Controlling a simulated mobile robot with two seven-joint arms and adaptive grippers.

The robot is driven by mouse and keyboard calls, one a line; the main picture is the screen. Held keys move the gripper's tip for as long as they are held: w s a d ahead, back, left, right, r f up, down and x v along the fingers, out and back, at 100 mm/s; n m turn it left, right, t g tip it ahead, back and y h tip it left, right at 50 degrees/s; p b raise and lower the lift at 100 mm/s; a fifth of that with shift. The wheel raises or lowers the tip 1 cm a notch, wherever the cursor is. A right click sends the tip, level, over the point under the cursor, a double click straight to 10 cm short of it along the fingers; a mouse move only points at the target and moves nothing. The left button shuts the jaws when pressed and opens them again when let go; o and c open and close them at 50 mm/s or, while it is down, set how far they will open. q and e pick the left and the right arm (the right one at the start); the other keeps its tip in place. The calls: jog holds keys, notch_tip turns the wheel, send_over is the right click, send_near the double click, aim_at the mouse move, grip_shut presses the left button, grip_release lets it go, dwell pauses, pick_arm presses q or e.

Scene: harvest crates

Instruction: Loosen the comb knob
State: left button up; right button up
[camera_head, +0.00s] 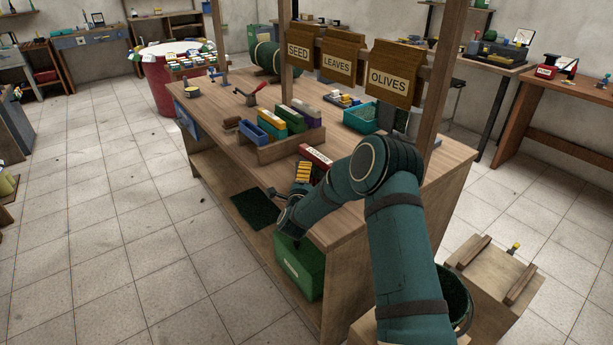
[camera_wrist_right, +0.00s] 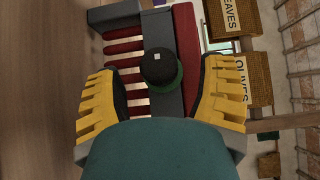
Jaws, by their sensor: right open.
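The comb knob (camera_wrist_right: 160,68) is a dark round cap with a green rim and a small pale mark on top. It sits on a grey plate beside a red bar (camera_wrist_right: 187,50) and several red comb teeth (camera_wrist_right: 124,62). My right gripper (camera_wrist_right: 164,80) is open, with one yellow finger on each side of the knob. Both fingers look apart from it. In the head view my right gripper (camera_head: 303,172) is low over the workbench's near part, beside a red piece with a white label (camera_head: 316,154). The knob is hidden there. My left gripper is out of view.
The wooden workbench (camera_head: 215,112) carries a tray with blue, yellow and green blocks (camera_head: 283,150) and a teal crate (camera_head: 360,121). Signs reading SEED, LEAVES and OLIVES (camera_head: 388,82) hang above its far side. A green bin (camera_head: 298,266) stands below.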

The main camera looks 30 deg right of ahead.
jog(key=shift+x, duration=1.15)
jog(key=c, duration=1.2)
jog(key=shift+r, duration=0.1)
